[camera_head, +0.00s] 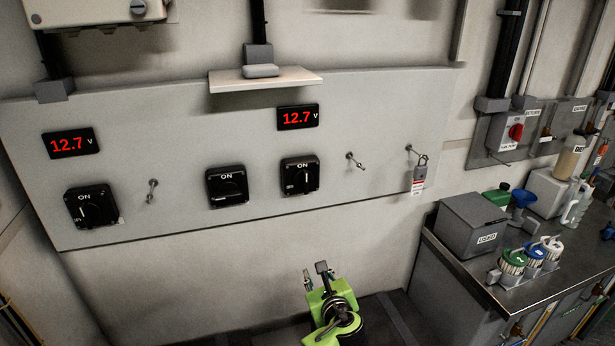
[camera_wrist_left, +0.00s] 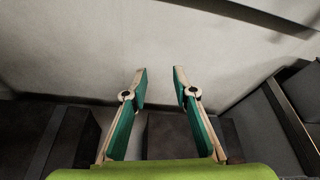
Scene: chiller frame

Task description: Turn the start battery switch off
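A grey wall panel (camera_head: 180,140) carries three black rotary switches marked ON: a left one (camera_head: 92,207), a middle one (camera_head: 226,187) and a right one (camera_head: 300,176). The middle handle looks horizontal; the left and right handles look roughly upright. Their smaller labels are too small to read, so I cannot tell which is the start battery switch. My left gripper (camera_head: 314,273) is low in front of the wall, below the right switch and apart from the panel. In the left wrist view my left gripper (camera_wrist_left: 160,82) is open and empty, facing bare wall. My right gripper is not shown.
Two red displays (camera_head: 70,143) (camera_head: 298,117) read 12.7 V. Metal toggles (camera_head: 355,161) and a padlock (camera_head: 420,172) stick out. A bench (camera_head: 545,285) with a grey box (camera_head: 478,225) and bottles stands at right.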

